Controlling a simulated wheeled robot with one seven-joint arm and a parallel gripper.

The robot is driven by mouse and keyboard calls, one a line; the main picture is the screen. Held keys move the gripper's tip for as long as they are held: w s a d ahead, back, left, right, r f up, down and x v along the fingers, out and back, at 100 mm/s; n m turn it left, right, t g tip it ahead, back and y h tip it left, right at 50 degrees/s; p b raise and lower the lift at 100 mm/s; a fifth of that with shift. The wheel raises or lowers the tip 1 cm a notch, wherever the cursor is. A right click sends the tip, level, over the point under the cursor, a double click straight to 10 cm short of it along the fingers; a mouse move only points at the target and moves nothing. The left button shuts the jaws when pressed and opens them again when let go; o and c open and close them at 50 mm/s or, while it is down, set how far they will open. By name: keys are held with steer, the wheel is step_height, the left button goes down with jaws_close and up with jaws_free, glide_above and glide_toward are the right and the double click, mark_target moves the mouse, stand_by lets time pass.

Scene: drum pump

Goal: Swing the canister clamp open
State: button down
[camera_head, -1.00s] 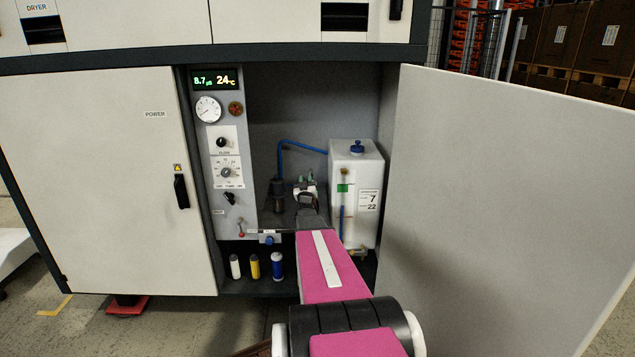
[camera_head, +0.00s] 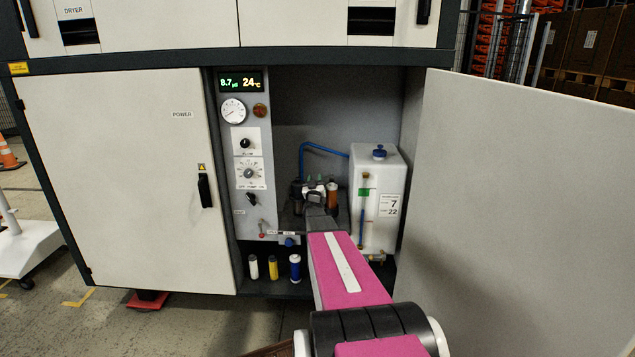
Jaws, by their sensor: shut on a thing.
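My gripper (camera_head: 314,183) reaches into the open cabinet bay, between the control panel and the white tank. It is shut at the canister clamp, which my gripper and wrist hide almost wholly, so its angle cannot be told. An amber canister (camera_head: 332,194) stands upright just right of my gripper. A dark cylinder (camera_head: 297,191) stands just left of it, partly covered by the gripper.
The white tank (camera_head: 380,205) with a blue cap stands close on the right. A blue hose (camera_head: 322,146) arches behind my gripper. The control panel (camera_head: 238,160) is on the left. Several bottles (camera_head: 295,267) stand below. The open door (camera_head: 530,200) bounds the right side.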

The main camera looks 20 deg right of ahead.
steer(key=shift+w+f, duration=0.45)
steer(key=shift+f, duration=0.1)
steer(key=c, duration=0.9)
jaws_free()
steer(key=shift+s, duration=0.15)
steer(key=v, duration=0.7)
